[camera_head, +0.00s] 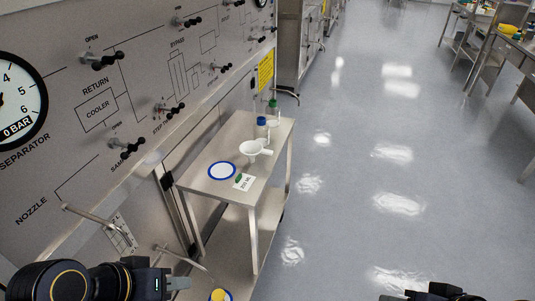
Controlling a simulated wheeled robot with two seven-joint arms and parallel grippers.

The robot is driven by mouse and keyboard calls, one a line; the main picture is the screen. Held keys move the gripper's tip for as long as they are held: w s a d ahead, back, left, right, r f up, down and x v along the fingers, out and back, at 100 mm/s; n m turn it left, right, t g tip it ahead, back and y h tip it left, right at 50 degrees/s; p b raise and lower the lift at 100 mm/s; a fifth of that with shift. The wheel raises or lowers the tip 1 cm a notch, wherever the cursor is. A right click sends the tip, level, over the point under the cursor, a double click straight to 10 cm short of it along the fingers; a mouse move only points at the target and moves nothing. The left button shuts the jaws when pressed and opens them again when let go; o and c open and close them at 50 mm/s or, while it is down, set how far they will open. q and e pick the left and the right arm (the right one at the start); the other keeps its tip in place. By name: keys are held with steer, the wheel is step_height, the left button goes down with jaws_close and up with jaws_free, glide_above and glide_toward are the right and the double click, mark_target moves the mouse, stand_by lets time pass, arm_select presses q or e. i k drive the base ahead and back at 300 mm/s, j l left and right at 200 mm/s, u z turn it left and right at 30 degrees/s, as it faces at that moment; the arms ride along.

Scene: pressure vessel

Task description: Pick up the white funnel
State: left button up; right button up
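The white funnel (250,147) is on the small metal table (210,172) in the middle of the view, with its wide mouth facing up. A white piece extends from it to the right; I cannot tell if this is part of the funnel or a holder. My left gripper (180,284) is at the bottom left, well in front of the table and apart from the funnel. My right gripper (436,295) shows only partly at the bottom edge, far from the table. I cannot make out the gap between the fingers of either gripper.
A blue-rimmed white disc (221,170) and a labelled card (243,181) lie in front of the funnel. Blue-capped (262,122) and green-capped (273,105) bottles stand behind it. A control panel (150,70) borders the table's left. The floor (370,170) to the right is clear.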

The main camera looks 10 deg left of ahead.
mark_target(251, 149)
steer(key=i+l+u, duration=0.2)
steer(key=l, duration=0.3)
steer(key=i+l+u, duration=0.2)
steer(key=l, duration=0.3)
steer(key=l+u, duration=0.2)
steer(key=l, duration=0.3)
steer(key=i+l+u, duration=0.4)
steer(key=i+l, duration=0.15)
steer(key=l, duration=0.15)
steer(key=i+l+u, duration=0.2)
steer(key=l, duration=0.2)
steer(key=i+l+u, duration=0.1)
steer(key=i+u, duration=0.15)
steer(key=i, duration=0.5)
